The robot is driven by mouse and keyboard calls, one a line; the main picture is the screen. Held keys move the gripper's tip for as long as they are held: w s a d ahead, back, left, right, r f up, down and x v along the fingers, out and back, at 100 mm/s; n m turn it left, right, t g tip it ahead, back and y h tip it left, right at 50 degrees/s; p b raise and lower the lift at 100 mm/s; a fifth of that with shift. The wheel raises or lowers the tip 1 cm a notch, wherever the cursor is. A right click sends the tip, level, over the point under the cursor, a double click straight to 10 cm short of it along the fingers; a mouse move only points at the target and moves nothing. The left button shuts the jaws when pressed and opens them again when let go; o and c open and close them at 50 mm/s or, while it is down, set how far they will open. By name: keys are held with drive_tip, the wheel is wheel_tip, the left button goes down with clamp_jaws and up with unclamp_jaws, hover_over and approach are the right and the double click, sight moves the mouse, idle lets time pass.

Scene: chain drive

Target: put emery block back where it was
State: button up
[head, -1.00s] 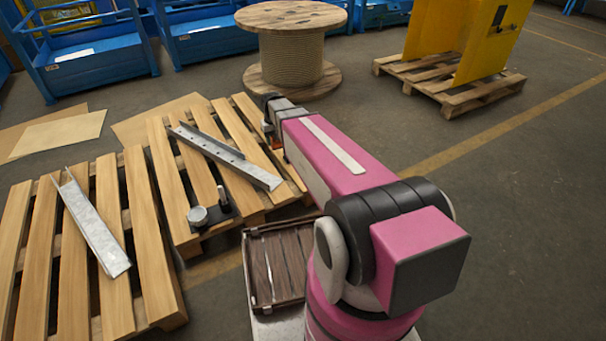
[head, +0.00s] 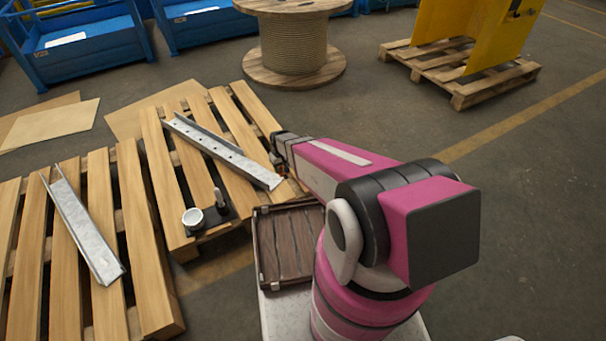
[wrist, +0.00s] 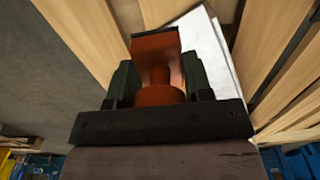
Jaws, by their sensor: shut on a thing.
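My gripper (wrist: 160,82) is shut on an orange-brown block with a round neck, which I take to be the emery block (wrist: 155,45). The dark green fingers stand on both sides of its neck in the wrist view. In the head view my gripper (head: 280,160) is at the right edge of the far pallet (head: 185,180), close to the near end of a long metal channel (head: 222,150). The held block is mostly hidden there by the gripper. I cannot tell whether it touches the pallet.
A black plate with a white cup and an upright peg (head: 207,213) sits at the pallet's near end. A second channel (head: 85,225) lies on the left pallet. A dark slatted tray (head: 288,243) is in front of my arm. Open floor lies to the right.

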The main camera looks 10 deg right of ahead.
drive_tip(key=w+d+f, duration=0.1)
drive_tip(key=d+f, duration=0.1)
drive_tip(key=d, duration=0.1)
drive_tip(key=w+d+f, duration=0.2)
drive_tip(key=d+f, duration=0.1)
drive_tip(key=d, duration=0.1)
drive_tip(key=w+d+f, duration=0.2)
drive_tip(key=d, duration=0.1)
drive_tip(key=shift+d+f, duration=0.2)
drive_tip(key=shift+d, duration=0.05)
drive_tip(key=shift+f, duration=1.9)
drive_tip(key=shift+f, duration=0.1)
drive_tip(key=o, duration=1)
drive_tip(key=shift+c, duration=0.2)
wheel_tip(320, 180, up, 12)
drive_tip(key=s+r+m, duration=0.1)
drive_tip(key=s+r, duration=0.9)
drive_tip(key=r, duration=0.3)
drive_tip(key=s+r+m, duration=0.2)
drive_tip(key=s+r, duration=0.9)
drive_tip(key=r, duration=0.3)
drive_tip(key=shift+m, duration=0.3)
